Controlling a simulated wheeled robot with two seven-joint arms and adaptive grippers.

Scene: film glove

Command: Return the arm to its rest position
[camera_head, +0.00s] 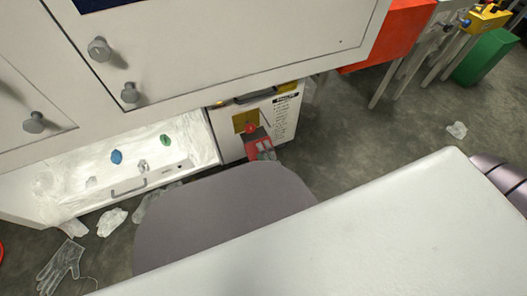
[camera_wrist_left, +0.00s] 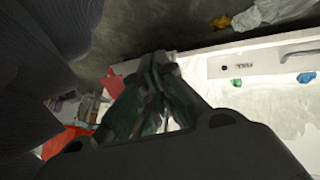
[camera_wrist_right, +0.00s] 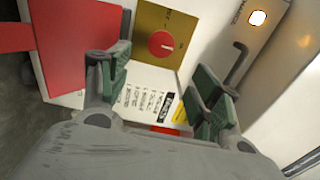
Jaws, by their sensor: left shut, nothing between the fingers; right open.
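In the right wrist view the gripper (camera_wrist_right: 160,66) is open and empty. Its green-padded fingers stand apart, with the yellow plate (camera_wrist_right: 182,20) and red knob (camera_wrist_right: 162,43) seen beyond and between them. My left gripper (camera_wrist_left: 158,64) is shut and empty in the left wrist view, fingertips together, near the lit tray's edge. I cannot make out the left gripper in the head view.
A lit white tray (camera_head: 60,185) holds a blue lump (camera_head: 117,157) and a green lump (camera_head: 165,140). Crumpled film (camera_head: 112,221) and a clear glove (camera_head: 62,266) lie on the floor. A red box (camera_head: 395,30) and green bin (camera_head: 485,57) stand right. Open floor lies between.

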